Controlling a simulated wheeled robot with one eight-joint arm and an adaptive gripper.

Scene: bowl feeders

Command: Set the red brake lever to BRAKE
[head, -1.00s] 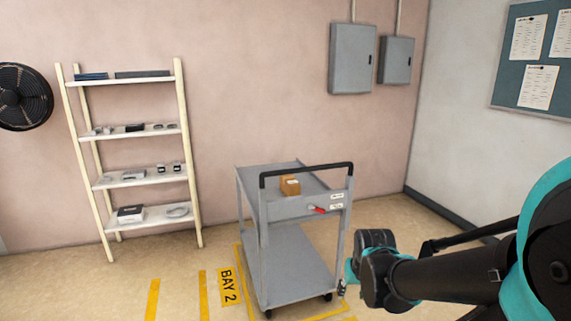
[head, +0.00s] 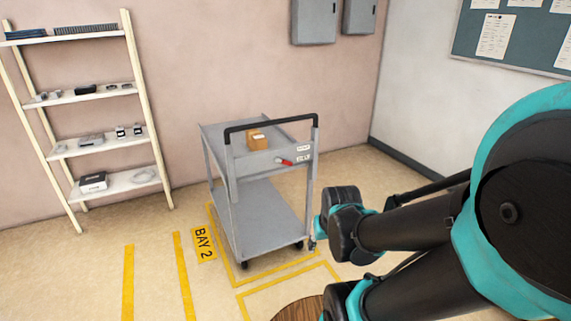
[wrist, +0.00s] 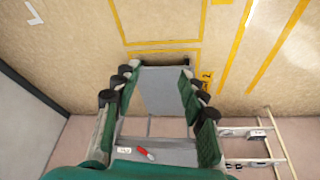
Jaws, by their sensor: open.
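The red brake lever (head: 286,162) sits on the end panel of a grey two-shelf cart (head: 262,215), beside small white labels (head: 303,154) whose text is too small to read. The lever also shows in the wrist view (wrist: 145,154), beyond and below my fingers. My gripper (wrist: 155,95) is open, with its two green-padded fingers spread and nothing between them. In the head view my gripper (head: 314,240) is small and partly hidden by my arm, to the right of the cart and apart from the lever.
A cardboard box (head: 257,139) lies on the cart's top shelf, and a black handle (head: 270,121) arches over the lever's end. Yellow floor lines and a BAY 2 marking (head: 203,243) surround the cart. A shelf rack (head: 90,143) stands left. A round wooden top (head: 300,310) shows at the bottom.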

